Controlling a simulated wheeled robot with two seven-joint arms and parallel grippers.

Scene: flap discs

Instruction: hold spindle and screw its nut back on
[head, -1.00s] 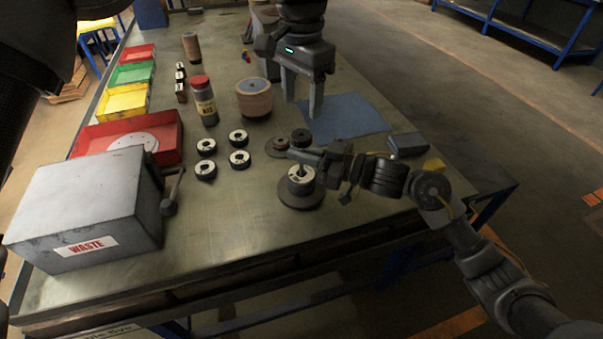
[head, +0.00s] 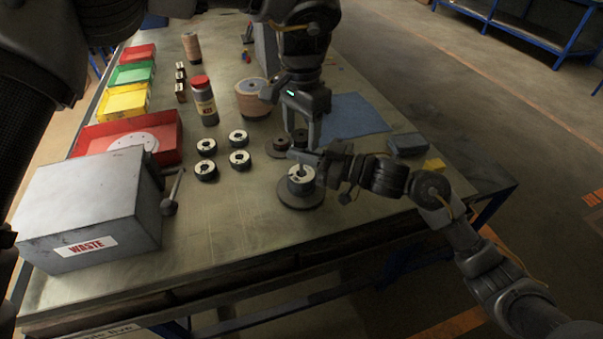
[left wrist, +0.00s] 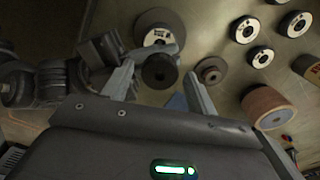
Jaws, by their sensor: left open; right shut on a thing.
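The spindle (head: 299,192) stands on a round grey base with a white-faced top, near the front middle of the bench; it also shows at the top of the left wrist view (left wrist: 160,18). My right gripper (head: 304,157) is shut on its upper part from the far right side. A dark round piece, seemingly the nut (left wrist: 160,71), sits just behind the spindle. My left gripper (head: 301,143) points down over it, open, with the fingers on either side of it in the left wrist view (left wrist: 160,80). Whether they touch it I cannot tell.
A brown-grey disc (head: 277,148) lies beside the nut. Several white-faced discs (head: 239,159) lie to the left.

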